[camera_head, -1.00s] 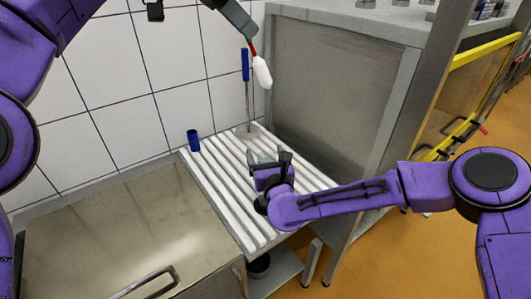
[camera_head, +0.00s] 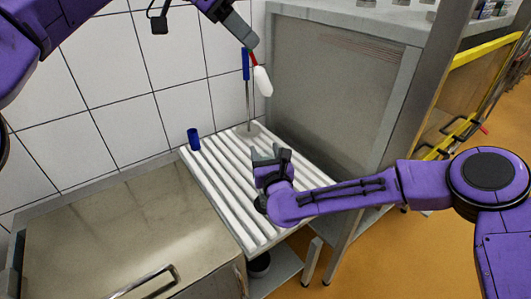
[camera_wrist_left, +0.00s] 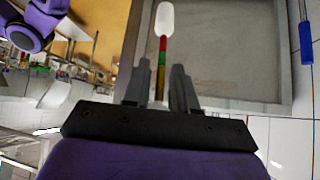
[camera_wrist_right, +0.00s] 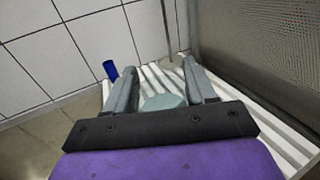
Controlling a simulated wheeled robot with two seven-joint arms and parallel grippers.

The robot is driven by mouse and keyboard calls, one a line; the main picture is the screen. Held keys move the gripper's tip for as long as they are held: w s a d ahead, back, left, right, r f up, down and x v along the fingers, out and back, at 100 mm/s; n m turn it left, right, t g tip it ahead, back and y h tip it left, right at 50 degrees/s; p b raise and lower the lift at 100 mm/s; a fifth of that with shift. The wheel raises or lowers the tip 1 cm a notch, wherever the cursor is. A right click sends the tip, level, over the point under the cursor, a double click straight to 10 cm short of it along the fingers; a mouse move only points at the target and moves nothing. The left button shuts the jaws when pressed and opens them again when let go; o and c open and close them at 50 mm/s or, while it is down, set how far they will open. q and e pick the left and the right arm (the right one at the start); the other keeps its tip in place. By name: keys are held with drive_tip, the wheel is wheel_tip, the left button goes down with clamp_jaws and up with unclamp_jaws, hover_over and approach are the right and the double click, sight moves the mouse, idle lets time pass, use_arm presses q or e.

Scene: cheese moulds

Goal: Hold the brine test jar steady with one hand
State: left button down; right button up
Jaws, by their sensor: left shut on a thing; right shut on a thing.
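The brine test jar (camera_wrist_right: 163,101) shows in the right wrist view as a pale grey-green round shape on the white ribbed rack. My right gripper (camera_head: 270,158) is shut on it, one finger on each side. In the head view the gripper hides most of the jar. My left gripper (camera_head: 250,43) is shut on the thin stem of a hydrometer-like float with a white bulb (camera_head: 263,81). Its red, green and yellow stem (camera_wrist_left: 162,60) shows between the fingers in the left wrist view. The bulb hangs slightly tilted, above the rack and apart from the jar.
The ribbed draining rack (camera_head: 222,190) lies beside a steel basin or cover (camera_head: 120,225). A blue cup (camera_head: 193,139) stands at its back left. A blue-handled ladle (camera_head: 246,65) stands against the tiled wall. A steel cabinet side (camera_head: 335,95) bounds the right.

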use_arm(q)
wheel_tip(320, 180, down, 11)
drive_tip(key=c, duration=0.8)
unclamp_jaws()
idle(0.4)
drive_tip(key=v, duration=1.2)
use_arm(e)
drive_tip(key=o, duration=1.5)
